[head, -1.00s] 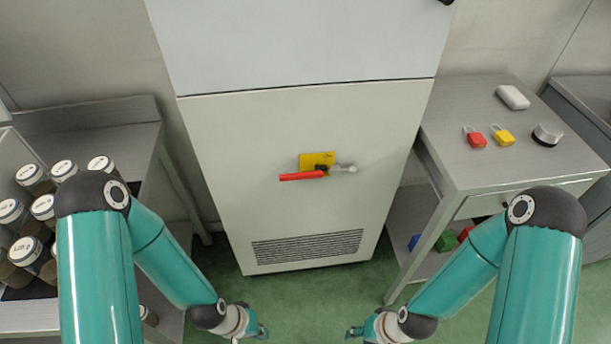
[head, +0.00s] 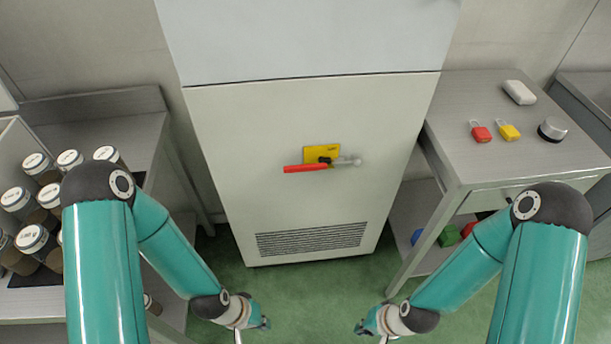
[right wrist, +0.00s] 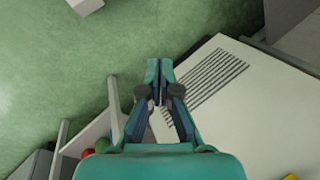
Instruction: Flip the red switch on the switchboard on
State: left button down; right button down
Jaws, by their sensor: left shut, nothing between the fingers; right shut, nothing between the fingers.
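The switchboard (head: 300,215) is a tall pale cabinet straight ahead in the head view. On its front is a red switch handle (head: 305,168) lying nearly level, pointing left from a dark pivot on a yellow plate (head: 321,153). My left gripper (head: 264,324) and my right gripper (head: 362,328) are both shut and empty, low in front of the cabinet, well apart from the switch. In the right wrist view, my right gripper (right wrist: 159,75) is over the cabinet's vent side.
A metal table (head: 475,155) at right carries a red padlock (head: 480,131), a yellow padlock (head: 508,131), a round metal knob (head: 553,128) and a white block (head: 519,92). Coloured blocks lie on its lower shelf. Jars (head: 36,241) crowd the left bench. Green floor (head: 310,285) is clear.

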jog(key=w+d+r+m+t+h+b, duration=0.15)
jog(key=w+m+t+b, duration=0.25)
jog(key=w+m, duration=0.85)
jog(key=w+d+r+m+t+h+b, duration=0.1)
jog(key=w+r+m+t+h+b, duration=0.2)
jog(key=w+m, duration=0.95)
jog(key=w+a+r+m+t+b, duration=0.3)
jog(key=a+r+m+t+b, duration=0.3)
jog(key=a, duration=0.3)
jog(key=s+a+r+n+y+b, duration=0.1)
jog(key=s+a+r+y+b, duration=0.1)
jog(key=a+b, duration=0.3)
jog(key=a+y, duration=0.1)
jog(key=a, duration=0.3)
jog(key=shift+s+a+r+n, duration=0.25)
jog(key=shift+a+n, duration=0.05)
jog(key=shift+w, duration=0.1)
